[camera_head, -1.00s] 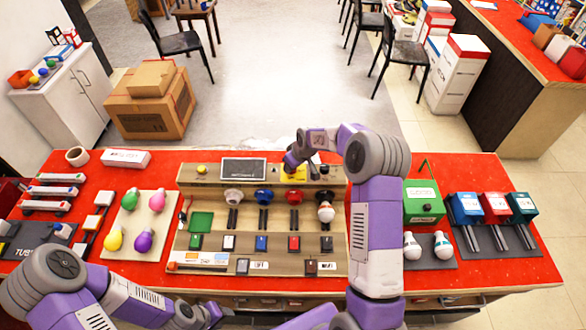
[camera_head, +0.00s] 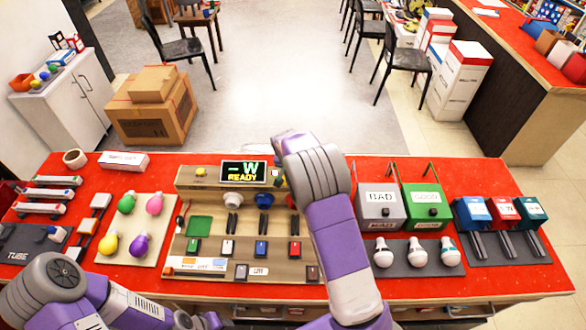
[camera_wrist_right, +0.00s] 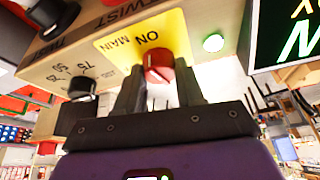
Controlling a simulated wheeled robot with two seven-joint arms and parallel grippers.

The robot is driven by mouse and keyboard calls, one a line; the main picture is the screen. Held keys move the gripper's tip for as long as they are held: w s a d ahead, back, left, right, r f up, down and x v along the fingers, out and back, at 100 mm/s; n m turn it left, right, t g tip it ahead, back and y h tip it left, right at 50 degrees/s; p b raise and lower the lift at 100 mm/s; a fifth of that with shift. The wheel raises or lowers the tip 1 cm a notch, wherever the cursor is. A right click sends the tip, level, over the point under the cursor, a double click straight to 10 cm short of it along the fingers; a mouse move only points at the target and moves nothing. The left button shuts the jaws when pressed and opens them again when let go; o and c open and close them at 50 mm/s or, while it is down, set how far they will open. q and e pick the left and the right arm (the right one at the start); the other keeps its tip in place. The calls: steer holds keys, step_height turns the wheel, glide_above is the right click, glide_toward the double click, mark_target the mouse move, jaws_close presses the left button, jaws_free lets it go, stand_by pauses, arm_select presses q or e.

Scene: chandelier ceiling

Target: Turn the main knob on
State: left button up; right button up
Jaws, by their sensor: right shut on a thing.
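The main knob (camera_wrist_right: 158,68) is a red round knob on a yellow plate (camera_wrist_right: 125,42) marked MAIN and ON, seen in the right wrist view. My right gripper (camera_wrist_right: 160,88) has its two dark fingers on either side of the knob and is shut on it. In the head view my right arm covers the knob and the fingers. The panel display (camera_head: 244,172) is lit and reads "- W READY". A small lamp (camera_wrist_right: 213,43) beside the yellow plate glows green. My left arm is at the lower left of the head view, its fingers out of sight.
A black dial (camera_wrist_right: 83,88) with numbers sits beside the yellow plate. The wooden test panel (camera_head: 205,248) holds several coloured sockets and switches. BAD (camera_head: 380,206) and GOOD (camera_head: 426,206) boxes stand to the right. A board of coloured bulbs (camera_head: 130,222) lies left.

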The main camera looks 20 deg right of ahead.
steer(key=shift+m+g+h, duration=0.3)
steer(key=shift+m+g, duration=0.1)
steer(key=shift+m, duration=0.8)
steer(key=o, duration=1)
steer(key=shift+o, duration=0.2)
steer(key=v, duration=0.7)
steer(key=shift+r, duration=0.25)
steer(key=shift+a, duration=0.15)
